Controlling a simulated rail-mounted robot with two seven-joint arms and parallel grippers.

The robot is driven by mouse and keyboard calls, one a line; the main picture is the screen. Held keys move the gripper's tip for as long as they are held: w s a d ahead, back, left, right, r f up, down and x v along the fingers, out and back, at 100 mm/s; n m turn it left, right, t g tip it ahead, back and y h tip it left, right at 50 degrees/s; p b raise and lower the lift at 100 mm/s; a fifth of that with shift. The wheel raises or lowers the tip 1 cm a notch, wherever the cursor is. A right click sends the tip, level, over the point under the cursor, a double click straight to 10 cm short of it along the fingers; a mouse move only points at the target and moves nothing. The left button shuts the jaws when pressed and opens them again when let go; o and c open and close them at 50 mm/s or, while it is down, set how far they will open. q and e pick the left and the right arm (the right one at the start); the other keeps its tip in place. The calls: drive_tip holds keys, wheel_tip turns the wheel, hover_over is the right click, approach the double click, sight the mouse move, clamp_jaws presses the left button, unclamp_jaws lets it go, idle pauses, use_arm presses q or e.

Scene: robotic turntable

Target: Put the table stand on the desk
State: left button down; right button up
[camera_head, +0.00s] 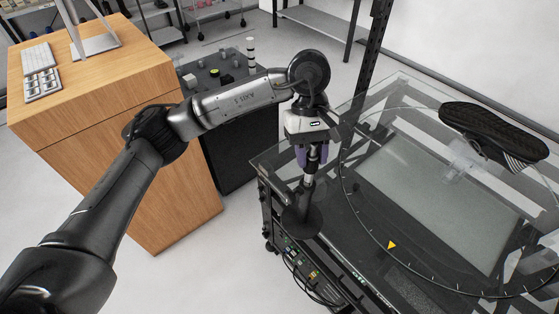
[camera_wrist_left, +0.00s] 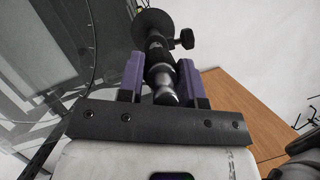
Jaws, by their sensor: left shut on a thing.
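The table stand has a round black base (camera_head: 302,221) and a thin post with a silver section. My left gripper (camera_head: 311,160) is shut on its post, with the base hanging below the fingers. In the left wrist view the purple fingers (camera_wrist_left: 162,78) close on both sides of the table stand (camera_wrist_left: 158,55), and a knob sticks out to one side. The stand is over the near left corner of the glass turntable table; I cannot tell whether its base touches. The wooden desk (camera_head: 150,85) is to the left. My right gripper is not in view.
A keyboard (camera_head: 41,72) and a monitor stand (camera_head: 95,46) occupy the desk's back left; its front right top is bare. A dark cabinet with small objects (camera_head: 215,73) stands behind the desk. A black shoe (camera_head: 493,130) is above the turntable (camera_head: 440,200).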

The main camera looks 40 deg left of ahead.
use_arm(q)
drive_tip(key=w+a+r+n+t+y+p, duration=0.1)
drive_tip(key=w+a+r+n+t+p, duration=0.3)
drive_tip(key=w+n, duration=0.4)
drive_tip(key=w+a+r+n+t+p, duration=0.25)
drive_tip(key=w+a+n+p, duration=0.2)
drive_tip(key=n, duration=0.65)
drive_tip(key=w+a+f, duration=0.1)
drive_tip(key=a+f, duration=1)
drive_tip(key=a, duration=0.1)
drive_tip(key=shift+w, duration=0.35)
drive_tip(key=shift+a+f, duration=0.1)
drive_tip(key=shift+f, duration=0.1)
drive_tip(key=c, duration=0.8)
unclamp_jaws()
